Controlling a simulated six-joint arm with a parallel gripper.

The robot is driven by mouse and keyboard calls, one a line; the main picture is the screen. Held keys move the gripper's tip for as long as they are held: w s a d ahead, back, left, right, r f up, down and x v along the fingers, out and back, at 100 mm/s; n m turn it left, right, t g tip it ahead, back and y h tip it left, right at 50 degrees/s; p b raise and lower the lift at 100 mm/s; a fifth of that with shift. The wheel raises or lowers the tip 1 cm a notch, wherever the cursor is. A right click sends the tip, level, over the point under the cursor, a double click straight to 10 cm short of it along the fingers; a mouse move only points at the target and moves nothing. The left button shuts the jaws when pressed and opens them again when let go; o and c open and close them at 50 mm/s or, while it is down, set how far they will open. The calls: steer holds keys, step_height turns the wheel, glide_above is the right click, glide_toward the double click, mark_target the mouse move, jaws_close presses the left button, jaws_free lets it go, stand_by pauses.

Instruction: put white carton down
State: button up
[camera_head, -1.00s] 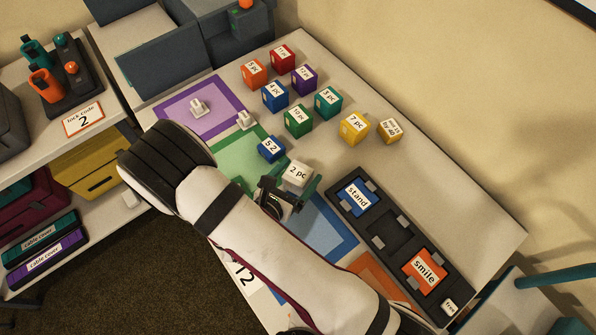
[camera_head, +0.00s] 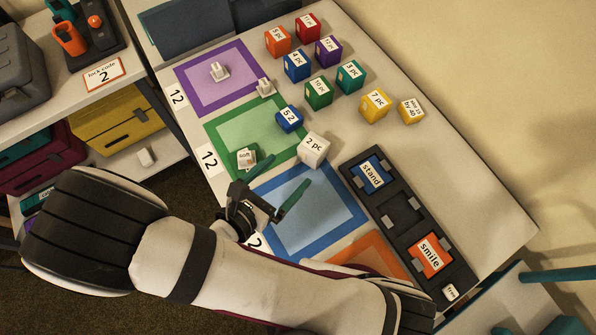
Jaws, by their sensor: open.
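The white carton (camera_head: 314,149), labelled "2 pc", stands on the table between the right corner of the green square (camera_head: 283,160) and the top corner of the blue square (camera_head: 345,215). Whether its base overlaps either square's border I cannot tell. My gripper (camera_head: 273,188) is open and empty, with its green-tipped fingers apart. It is to the lower left of the carton, by the left part of the blue square, and clear of the carton.
A blue block (camera_head: 289,118) and a green block (camera_head: 246,159) are on the green square. Several coloured blocks stand farther back. A black tray (camera_head: 402,210) with blue and orange pieces lies to the right. A purple square (camera_head: 200,101) lies at the upper left, holding a white piece.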

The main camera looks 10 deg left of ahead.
steer(key=d+r+m+g+h, duration=0.2)
steer(key=d+r+m+g, duration=0.2)
steer(key=d+m, duration=0.3)
steer(key=d+r+m+g+h, duration=0.25)
steer(key=d+m+g, duration=0.25)
steer(key=d+m, duration=0.25)
steer(key=s+r+m+g+y, duration=0.1)
steer(key=s+r+m+y, duration=0.1)
steer(key=m+y, duration=0.2)
steer(key=s+r+m+g+y, duration=0.1)
steer(key=s+r+m+y, duration=0.2)
steer(key=m, duration=0.8)
steer(key=s+d+r+m+g+y, duration=0.1)
steer(key=s+r+m+y, duration=0.2)
steer(key=m, duration=0.4)
steer(key=shift+g+y, duration=0.4)
steer(key=shift+y, duration=0.45)
